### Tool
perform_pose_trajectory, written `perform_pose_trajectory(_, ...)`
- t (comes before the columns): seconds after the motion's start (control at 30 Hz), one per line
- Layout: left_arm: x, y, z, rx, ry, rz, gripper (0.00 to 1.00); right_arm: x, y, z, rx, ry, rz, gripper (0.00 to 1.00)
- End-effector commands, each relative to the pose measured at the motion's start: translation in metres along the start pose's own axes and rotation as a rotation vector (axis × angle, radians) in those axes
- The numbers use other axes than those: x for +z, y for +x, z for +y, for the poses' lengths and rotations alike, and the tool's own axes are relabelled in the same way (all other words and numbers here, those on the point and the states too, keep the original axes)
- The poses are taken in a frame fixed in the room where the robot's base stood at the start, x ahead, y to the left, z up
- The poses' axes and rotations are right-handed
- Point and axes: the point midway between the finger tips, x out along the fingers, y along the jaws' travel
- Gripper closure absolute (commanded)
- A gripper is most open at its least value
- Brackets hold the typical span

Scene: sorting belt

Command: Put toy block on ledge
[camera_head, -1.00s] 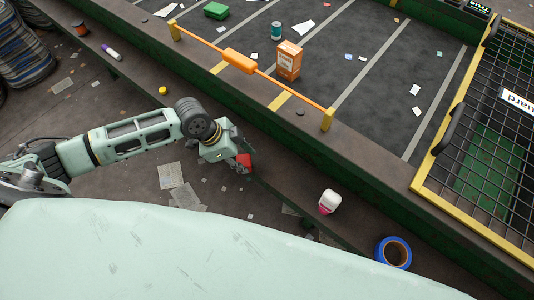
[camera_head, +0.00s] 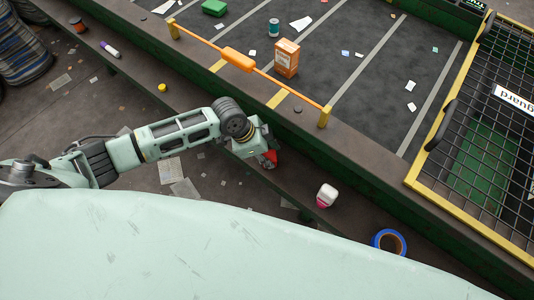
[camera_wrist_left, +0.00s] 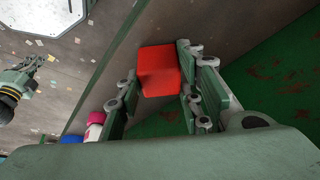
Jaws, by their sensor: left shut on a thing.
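The red toy block (camera_head: 270,159) is in my left gripper, which mostly hides it in the head view. In the left wrist view the block (camera_wrist_left: 158,70) sits between the two fingers of my left gripper (camera_wrist_left: 158,88). The ledge (camera_head: 300,184) is the long brown shelf along the near side of the green belt frame. The block appears over this ledge; I cannot tell whether it touches. Another pale arm end, apparently my right gripper (camera_wrist_left: 32,70), shows small at the left of the left wrist view; its opening is unclear.
On the ledge, a white-and-pink bottle (camera_head: 326,195) and a blue tape roll (camera_head: 389,243) stand to the right; a yellow cap (camera_head: 162,87) and a marker (camera_head: 109,49) lie to the left. An orange-handled bar (camera_head: 238,60) borders the belt.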

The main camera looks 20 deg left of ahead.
Motion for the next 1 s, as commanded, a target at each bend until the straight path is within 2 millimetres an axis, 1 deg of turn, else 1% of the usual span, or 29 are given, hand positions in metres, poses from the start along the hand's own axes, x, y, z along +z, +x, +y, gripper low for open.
perform_pose_trajectory(0.07,0.001,0.003,0.000,0.000,0.000,0.000,0.91,0.000,0.002,0.000,0.000,0.000,0.000,1.00)
perform_pose_trajectory(0.1,0.001,0.002,0.000,0.000,0.000,0.000,0.62,0.000,0.001,0.000,0.000,0.000,0.000,1.00)
perform_pose_trajectory(0.27,0.001,0.002,0.000,0.000,0.000,0.000,0.48,0.000,0.001,0.000,0.000,0.000,0.000,1.00)
perform_pose_trajectory(0.3,0.001,0.002,0.000,0.000,0.000,0.000,0.47,0.000,0.001,0.000,0.000,0.000,0.000,1.00)
perform_pose_trajectory(0.57,0.001,0.001,0.000,0.000,0.000,0.000,0.47,0.000,0.001,0.000,0.000,-0.001,0.000,1.00)
perform_pose_trajectory(0.67,0.000,-0.004,0.000,-0.001,0.001,0.000,0.47,0.000,0.000,0.000,0.000,-0.001,-0.001,1.00)
perform_pose_trajectory(0.77,0.001,-0.016,-0.001,-0.002,0.002,0.000,0.47,0.001,0.000,0.001,0.001,-0.001,-0.001,1.00)
perform_pose_trajectory(0.87,0.001,-0.035,-0.001,-0.003,0.003,0.000,0.47,0.001,0.001,0.002,0.002,-0.002,-0.001,1.00)
perform_pose_trajectory(1.0,0.001,-0.067,-0.001,-0.003,0.002,0.000,0.47,0.001,0.002,0.003,0.003,-0.002,-0.001,1.00)
